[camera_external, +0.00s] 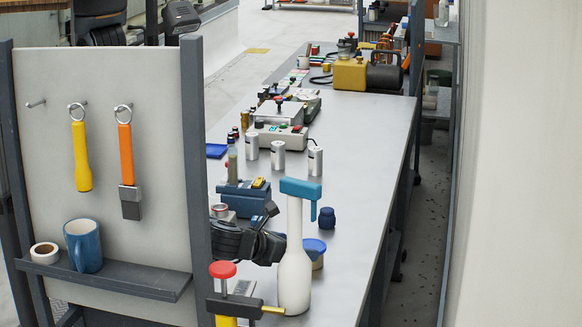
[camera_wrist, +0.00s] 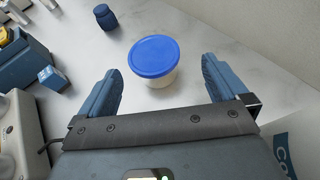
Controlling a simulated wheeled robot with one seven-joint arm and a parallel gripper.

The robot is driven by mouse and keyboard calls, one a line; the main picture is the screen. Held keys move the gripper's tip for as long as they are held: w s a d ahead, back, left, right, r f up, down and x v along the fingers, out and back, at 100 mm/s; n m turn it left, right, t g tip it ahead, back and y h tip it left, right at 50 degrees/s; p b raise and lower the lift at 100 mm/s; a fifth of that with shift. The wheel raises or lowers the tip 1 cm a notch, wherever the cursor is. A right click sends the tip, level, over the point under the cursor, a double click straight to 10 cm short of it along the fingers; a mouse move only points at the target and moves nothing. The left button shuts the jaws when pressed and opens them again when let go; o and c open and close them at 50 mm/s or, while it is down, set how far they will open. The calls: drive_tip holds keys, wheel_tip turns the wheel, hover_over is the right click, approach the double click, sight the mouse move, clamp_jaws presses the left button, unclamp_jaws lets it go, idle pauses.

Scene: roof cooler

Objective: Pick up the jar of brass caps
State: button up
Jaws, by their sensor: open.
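A small pale tub-like jar with a blue lid (camera_wrist: 154,58) stands upright on the grey bench in the wrist view, just ahead of and between my fingertips. It also shows in the external view, its blue lid (camera_external: 314,246) partly behind a white bottle. Its contents cannot be made out, so I cannot confirm brass caps. My gripper (camera_wrist: 161,76) is open and empty, one finger on each side of the jar and apart from it. In the external view my dark gripper (camera_external: 272,228) is left of the jar, partly hidden by the bottle.
The white bottle with a teal top (camera_external: 294,250) stands close by in the external view. A small dark-blue container (camera_external: 327,218) stands beyond the jar, and a blue vise-like block (camera_external: 244,198) is to the left. Several silver cans stand farther back. The bench's right side is clear.

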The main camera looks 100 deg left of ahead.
sight(312, 245)
drive_tip(key=shift+a+f, duration=0.2)
drive_tip(key=shift+a, duration=0.05)
drive_tip(key=x, duration=0.2)
drive_tip(key=p+x, duration=0.1)
drive_tip(key=x, duration=0.4)
drive_tip(key=shift+s+a+r, duration=0.2)
drive_tip(key=shift+a+r, duration=0.05)
drive_tip(key=shift+a, duration=0.1)
drive_tip(key=shift+c, duration=0.2)
drive_tip(key=c, duration=1)
